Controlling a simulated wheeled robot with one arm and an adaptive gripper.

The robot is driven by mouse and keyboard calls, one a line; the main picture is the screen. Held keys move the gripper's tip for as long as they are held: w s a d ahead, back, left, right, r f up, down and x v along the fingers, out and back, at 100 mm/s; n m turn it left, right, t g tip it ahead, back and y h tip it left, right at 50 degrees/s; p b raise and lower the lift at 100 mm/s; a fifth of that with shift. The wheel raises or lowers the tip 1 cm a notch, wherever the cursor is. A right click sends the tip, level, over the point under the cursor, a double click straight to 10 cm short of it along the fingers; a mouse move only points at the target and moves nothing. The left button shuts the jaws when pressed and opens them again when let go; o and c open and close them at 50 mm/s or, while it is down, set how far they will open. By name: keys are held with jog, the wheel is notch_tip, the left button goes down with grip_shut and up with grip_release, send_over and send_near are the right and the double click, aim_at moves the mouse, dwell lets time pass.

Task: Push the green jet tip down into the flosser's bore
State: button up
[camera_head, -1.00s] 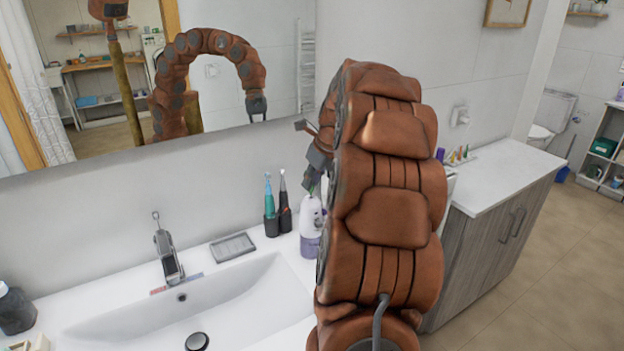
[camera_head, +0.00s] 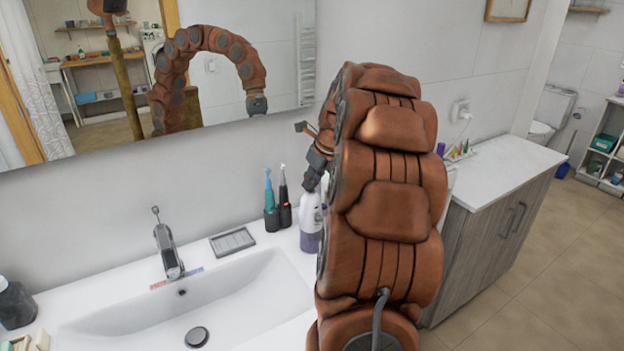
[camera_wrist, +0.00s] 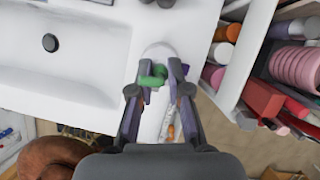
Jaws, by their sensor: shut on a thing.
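The flosser (camera_head: 310,232), white with a purple lower part, stands upright on the counter right of the basin. My arm partly covers it in the head view. In the wrist view its white top (camera_wrist: 158,50) shows beyond the fingertips. My gripper (camera_wrist: 161,72) is shut on the green jet tip (camera_wrist: 152,78), which lies between the fingers, in line with the flosser top. In the head view my gripper (camera_head: 311,180) is right at the top of the flosser. The bore is hidden, and I cannot tell how far the tip is in it.
Two electric toothbrushes (camera_head: 277,207) stand in dark holders just left of the flosser. A soap dish (camera_head: 232,241) and a faucet (camera_head: 166,249) are farther left by the basin. In the wrist view a shelf cart (camera_wrist: 240,60) with bottles and rolls is close on the right.

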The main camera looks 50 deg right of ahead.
jog(key=shift+f, duration=0.15)
jog(key=o, duration=0.8)
jog(key=v, duration=1.2)
dwell(0.4)
